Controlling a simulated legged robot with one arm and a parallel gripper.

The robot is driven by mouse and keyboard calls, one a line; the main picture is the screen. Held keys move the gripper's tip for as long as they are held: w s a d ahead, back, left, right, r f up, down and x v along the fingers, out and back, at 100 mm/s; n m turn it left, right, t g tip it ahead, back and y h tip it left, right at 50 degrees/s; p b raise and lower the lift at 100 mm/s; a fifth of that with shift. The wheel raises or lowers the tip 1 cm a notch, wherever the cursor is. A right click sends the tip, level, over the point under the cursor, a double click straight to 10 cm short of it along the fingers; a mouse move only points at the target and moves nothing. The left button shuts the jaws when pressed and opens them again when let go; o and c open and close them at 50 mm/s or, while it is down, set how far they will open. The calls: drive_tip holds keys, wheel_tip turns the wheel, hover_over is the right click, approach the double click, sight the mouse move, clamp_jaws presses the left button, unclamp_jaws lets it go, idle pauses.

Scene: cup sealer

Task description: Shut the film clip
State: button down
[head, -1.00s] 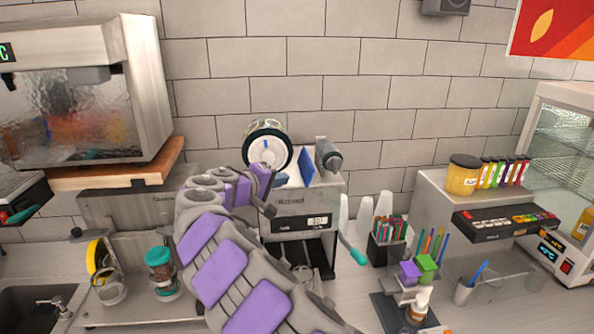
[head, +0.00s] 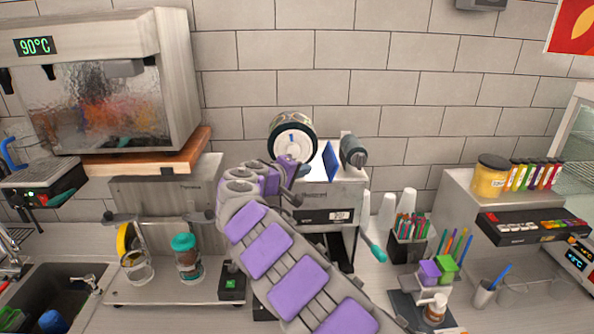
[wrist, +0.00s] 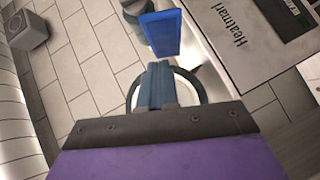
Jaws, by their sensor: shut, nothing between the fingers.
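The cup sealer (head: 331,202) stands against the wall with a round film roll (head: 293,146) on top. A blue plate (head: 330,160), which looks like the film clip, stands up from the sealer's top, right of the roll. This blue plate (wrist: 162,33) also shows upright in the wrist view, just beyond my fingertips and apart from them in the picture. My gripper (head: 303,171) is in front of the roll's lower edge, left of the plate. In the wrist view my gripper (wrist: 158,68) is shut and empty, hiding part of the roll's white, dark-rimmed end.
A dark grey cylinder (head: 353,151) sits right of the plate on the sealer. A green-handled tool (head: 374,248) is at the sealer's right side. White cup stacks (head: 406,204) and a straw holder (head: 408,243) stand further right. A jar with a teal lid (head: 187,258) is at left.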

sight(333, 168)
drive_tip(key=shift+w+d+f+p, duration=0.3)
drive_tip(key=shift+w+d, duration=0.25)
drive_tip(key=shift+d, duration=0.55)
drive_tip(key=shift+w+d+f+p, duration=0.25)
drive_tip(key=shift+w+d+f, duration=0.25)
drive_tip(key=shift+d, duration=0.65)
drive_tip(key=shift+w+d+f+p, duration=0.3)
drive_tip(key=shift+w+d, duration=0.3)
drive_tip(key=shift+d, duration=0.5)
drive_tip(key=shift+w+d+f, duration=0.1)
drive_tip(key=shift+d+f, duration=0.1)
drive_tip(key=shift+d, duration=0.1)
